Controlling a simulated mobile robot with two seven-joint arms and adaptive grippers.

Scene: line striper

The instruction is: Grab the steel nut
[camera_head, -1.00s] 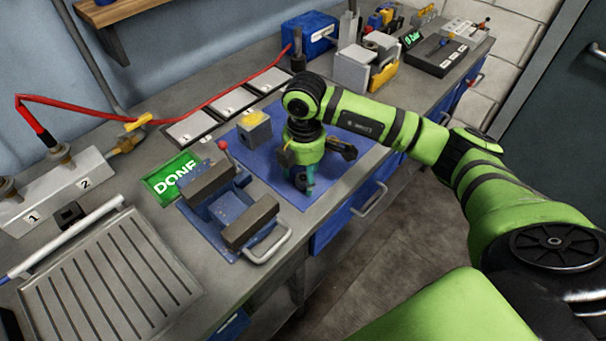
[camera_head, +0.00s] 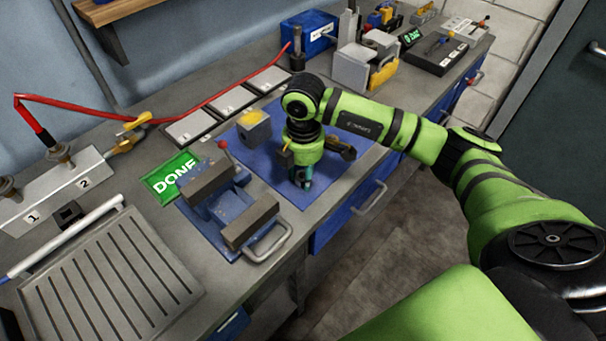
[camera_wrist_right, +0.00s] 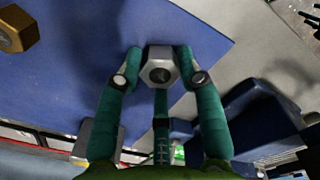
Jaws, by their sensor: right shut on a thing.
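The steel nut (camera_wrist_right: 160,74) is a silver hexagonal nut in the right wrist view. It sits between the teal fingers of my right gripper (camera_wrist_right: 160,76), which is shut on it from both sides. In the head view my right gripper (camera_head: 302,178) points down over the blue mat (camera_head: 325,182), and the nut cannot be made out there. A brass-coloured nut (camera_wrist_right: 18,32) lies on the mat at the upper left of the wrist view. My left gripper is not in view.
A blue vise (camera_head: 222,207) with grey jaws stands close to the left of my right gripper. A block with a yellow top (camera_head: 254,127) sits on the mat behind it. A green DONE sign (camera_head: 170,177) and a ribbed tray (camera_head: 110,270) are further left.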

